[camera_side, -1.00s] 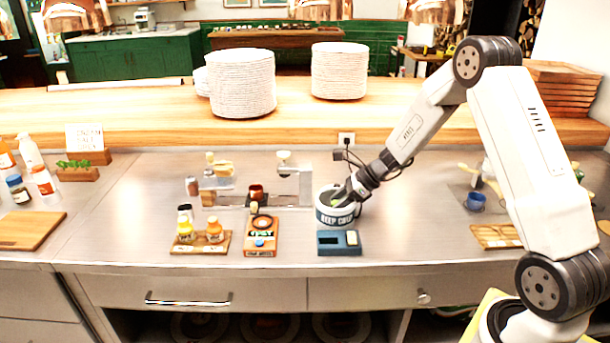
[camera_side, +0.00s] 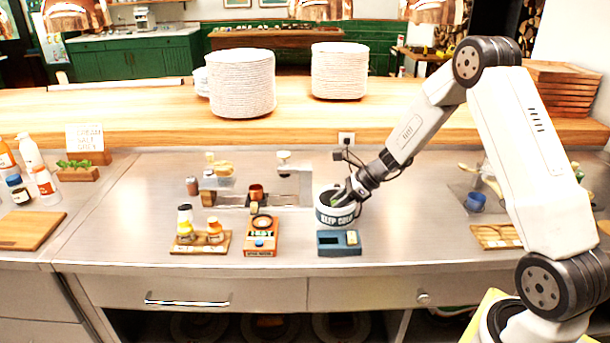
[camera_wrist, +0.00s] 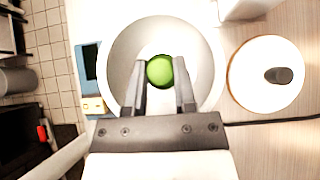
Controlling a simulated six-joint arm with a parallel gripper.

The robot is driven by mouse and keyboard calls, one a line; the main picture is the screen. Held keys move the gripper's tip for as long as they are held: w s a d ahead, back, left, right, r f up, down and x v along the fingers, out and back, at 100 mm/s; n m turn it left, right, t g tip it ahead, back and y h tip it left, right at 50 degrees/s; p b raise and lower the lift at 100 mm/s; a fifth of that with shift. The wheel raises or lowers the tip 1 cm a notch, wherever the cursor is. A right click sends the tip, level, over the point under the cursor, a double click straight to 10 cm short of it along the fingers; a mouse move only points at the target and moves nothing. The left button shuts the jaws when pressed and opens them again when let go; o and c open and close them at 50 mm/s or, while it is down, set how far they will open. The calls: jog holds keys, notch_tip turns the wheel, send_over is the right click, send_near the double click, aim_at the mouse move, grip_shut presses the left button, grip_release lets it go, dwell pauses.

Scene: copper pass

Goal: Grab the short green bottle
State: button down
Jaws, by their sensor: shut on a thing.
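The green thing, the short green bottle (camera_wrist: 160,70), shows from above as a round green shape between my fingers in the wrist view. My gripper (camera_wrist: 164,82) is shut on it, one finger at each side, inside the mouth of a white tub (camera_wrist: 117,62). In the side view my gripper (camera_side: 347,194) reaches down into the same tub (camera_side: 334,213), which has dark "KEEP COLD" lettering. The tub's wall hides the lower part of the green bottle there.
A blue box (camera_side: 339,243) stands just in front of the tub. An orange box (camera_side: 261,238) and a wooden tray (camera_side: 218,249) with small bottles stand to the left. A steel rail unit is behind them.

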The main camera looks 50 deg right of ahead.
jog(key=shift+r, duration=0.1)
notch_tip(320, 180, up, 10)
dwell(0.7)
dwell(0.4)
